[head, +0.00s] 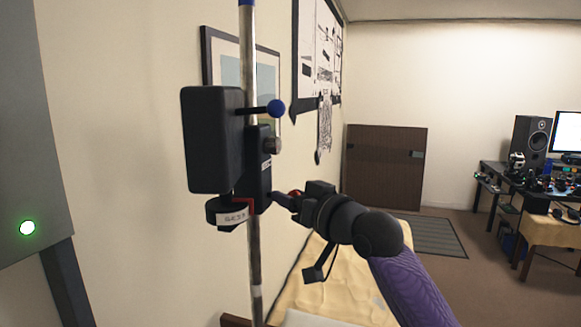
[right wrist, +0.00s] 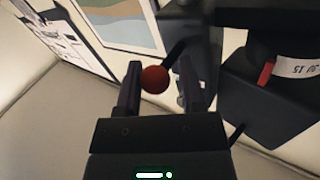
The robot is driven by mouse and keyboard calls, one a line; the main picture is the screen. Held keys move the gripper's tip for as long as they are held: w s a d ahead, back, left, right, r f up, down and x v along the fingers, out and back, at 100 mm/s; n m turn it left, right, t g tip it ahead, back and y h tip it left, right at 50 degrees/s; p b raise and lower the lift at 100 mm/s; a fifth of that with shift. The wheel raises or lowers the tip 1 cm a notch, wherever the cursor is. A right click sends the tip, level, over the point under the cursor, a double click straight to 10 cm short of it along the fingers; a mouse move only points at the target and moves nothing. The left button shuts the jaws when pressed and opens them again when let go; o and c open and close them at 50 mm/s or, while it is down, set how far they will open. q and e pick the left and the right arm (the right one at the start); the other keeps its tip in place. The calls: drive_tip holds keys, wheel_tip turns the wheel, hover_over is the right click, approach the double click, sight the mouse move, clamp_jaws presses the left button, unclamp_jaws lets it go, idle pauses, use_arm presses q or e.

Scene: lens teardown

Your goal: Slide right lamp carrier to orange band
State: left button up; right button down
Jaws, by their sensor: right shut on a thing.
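The lamp carrier (head: 258,165) is a black block on a vertical metal pole (head: 249,60), with a dark lamp box (head: 212,140) on its left side. A blue ball lever (head: 276,108) and a grey knob (head: 272,146) stick out to the right. A dark ring with a white number label (head: 233,217) hangs below the box. My right gripper (head: 283,198) is at the carrier's lower right, shut on the red ball knob (right wrist: 155,79), which sits between the fingers in the right wrist view. No orange band shows on the visible pole. My left gripper is out of view.
The pole has a blue band (head: 246,3) at the top and a pale band (head: 257,291) low down. A grey panel with a green light (head: 27,228) stands at left. Framed pictures hang behind.

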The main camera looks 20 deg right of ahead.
wheel_tip(320, 180, down, 12)
drive_tip(key=b, duration=0.4)
drive_tip(key=shift+d+f, duration=0.15)
drive_tip(key=c, duration=0.7)
unclamp_jaws()
drive_tip(key=shift+o, duration=1.3)
drive_tip(key=shift+d, duration=0.15)
drive_tip(key=shift+o, duration=0.2)
drive_tip(key=shift+w+d, duration=0.1)
